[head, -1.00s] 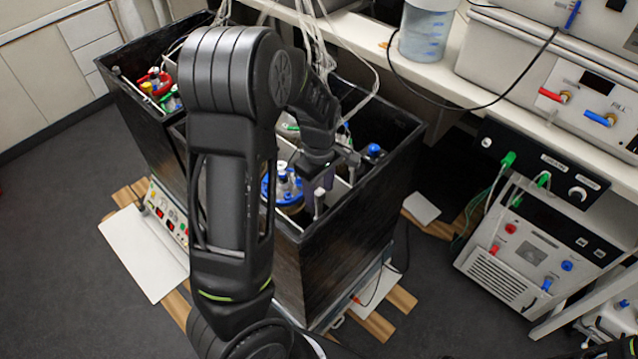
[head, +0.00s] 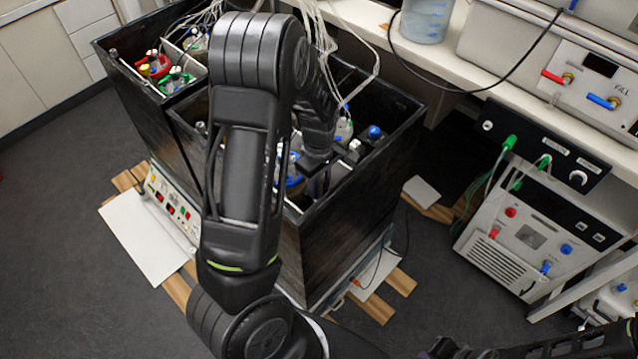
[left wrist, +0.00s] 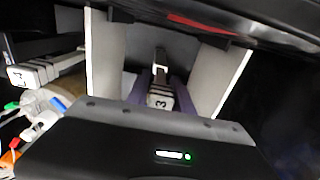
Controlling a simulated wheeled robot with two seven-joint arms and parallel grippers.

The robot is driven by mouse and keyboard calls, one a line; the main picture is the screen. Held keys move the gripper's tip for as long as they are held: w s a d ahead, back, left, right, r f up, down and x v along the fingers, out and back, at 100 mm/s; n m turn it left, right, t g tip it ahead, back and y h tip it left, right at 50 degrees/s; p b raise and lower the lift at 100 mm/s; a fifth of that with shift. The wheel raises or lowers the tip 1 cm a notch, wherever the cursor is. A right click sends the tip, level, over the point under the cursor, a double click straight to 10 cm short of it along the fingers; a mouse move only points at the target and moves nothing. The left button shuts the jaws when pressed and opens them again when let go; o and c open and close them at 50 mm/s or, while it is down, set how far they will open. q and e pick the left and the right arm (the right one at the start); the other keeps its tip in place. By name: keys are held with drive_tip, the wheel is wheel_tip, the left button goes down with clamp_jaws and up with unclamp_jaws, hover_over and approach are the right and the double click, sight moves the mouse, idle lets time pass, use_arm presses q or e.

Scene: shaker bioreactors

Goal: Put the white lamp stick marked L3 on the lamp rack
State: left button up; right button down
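My left gripper (head: 316,184) reaches down into the right part of the black open box, near its front corner. In the left wrist view its purple fingers (left wrist: 160,92) lie close along both sides of a pale stick marked 3 (left wrist: 159,101) and appear shut on it. The letter before the 3 is not readable. Another pale stick, marked L4 (left wrist: 20,76), lies to the left, apart from the fingers. White panels (left wrist: 225,82) stand on both sides of the fingers; I cannot tell whether they belong to the lamp rack. My right gripper (head: 445,348) shows partly at the bottom edge.
The black box (head: 345,250) has high walls around the gripper. Blue-capped vessels (head: 374,132), other bottles and loose clear tubes (head: 325,45) crowd it. A bench with instruments (head: 540,230) stands on the right.

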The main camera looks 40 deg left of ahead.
use_arm(q)
clamp_jaws()
drive_tip(key=shift+r, duration=0.15)
drive_tip(key=shift+r+p, duration=0.45)
drive_tip(key=shift+p, duration=0.15)
drive_tip(key=shift+r, duration=0.2)
idle(0.3)
drive_tip(key=shift+r+p, duration=0.4)
drive_tip(key=shift+p, duration=0.2)
drive_tip(key=shift+r, duration=0.15)
drive_tip(key=shift+r+p, duration=0.45)
drive_tip(key=shift+p, duration=0.1)
drive_tip(key=shift+r, duration=0.1)
